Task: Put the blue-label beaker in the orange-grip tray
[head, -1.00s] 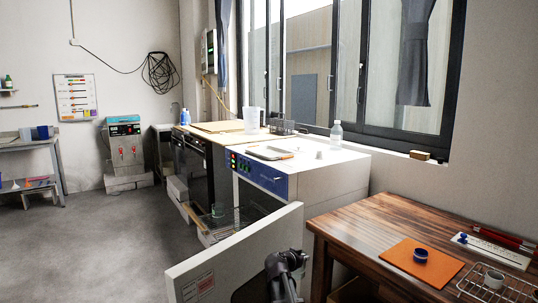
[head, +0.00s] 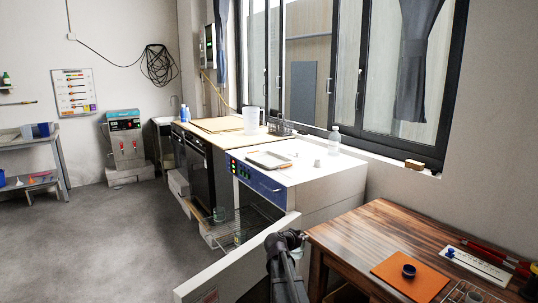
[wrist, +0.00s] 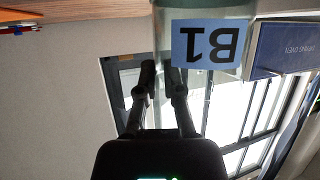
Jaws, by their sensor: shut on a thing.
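In the wrist view a clear glass beaker (wrist: 243,10) with a blue label (wrist: 208,45) reading B1, upside down in the picture, is at the top. My gripper (wrist: 163,68) is shut on it; the label lies just right of the fingertips. A shallow metal tray (head: 266,161) lies on the oven top. A wire tray (head: 457,291) is partly cut off at bottom right. I cannot tell the grip colour of either.
The oven (head: 256,179) has its white door (head: 235,272) swung out. The wooden table (head: 370,225) holds an orange mat (head: 393,272) with a dark blue ring, and a white strip. A bottle (head: 334,140) stands by the window.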

